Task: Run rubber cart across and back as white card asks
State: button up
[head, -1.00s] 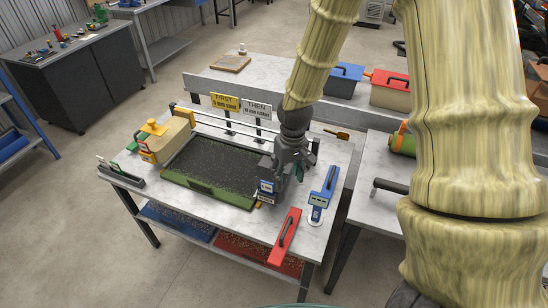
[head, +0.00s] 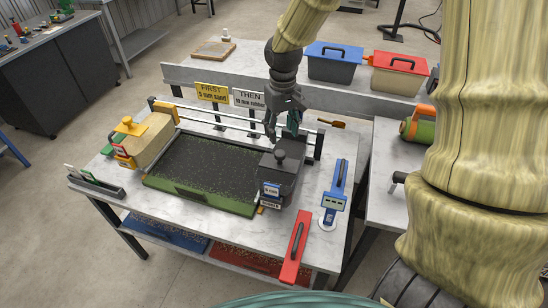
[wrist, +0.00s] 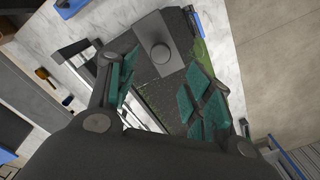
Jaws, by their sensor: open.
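The dark grey rubber cart (head: 285,180) stands at the right end of the green-edged turf tray (head: 200,195), with a round knob on top and a blue label that seems to read 4 mm. The knob also shows in the wrist view (wrist: 160,53). My gripper (head: 284,128) is open and empty, above and behind the cart, apart from its knob. The white card (head: 250,98) reads THEN 10 mm rubber. The yellow card (head: 212,93) reads FIRST 5 mm sand. The beige sand cart (head: 148,145) with a yellow knob stands at the tray's left end.
Rails (head: 240,125) run behind the tray. A small holder (head: 95,182) sits at the left edge. Blue (head: 335,65) and red-lidded (head: 398,75) bins stand behind.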

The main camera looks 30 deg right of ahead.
aim_at(280, 153)
jog(key=shift+w+f, duration=0.3)
jog(key=shift+f, duration=0.05)
jog(key=shift+s+f, duration=0.25)
jog(key=shift+f, duration=0.2)
jog(key=shift+w+a+f+p, duration=0.1)
jog(key=shift+f+p, duration=0.6)
jog(key=shift+f, duration=1.7)
jog(key=shift+w+f+p, duration=0.1)
jog(key=shift+f+p, duration=0.6)
jog(key=shift+f, duration=1.65)
grip_shut()
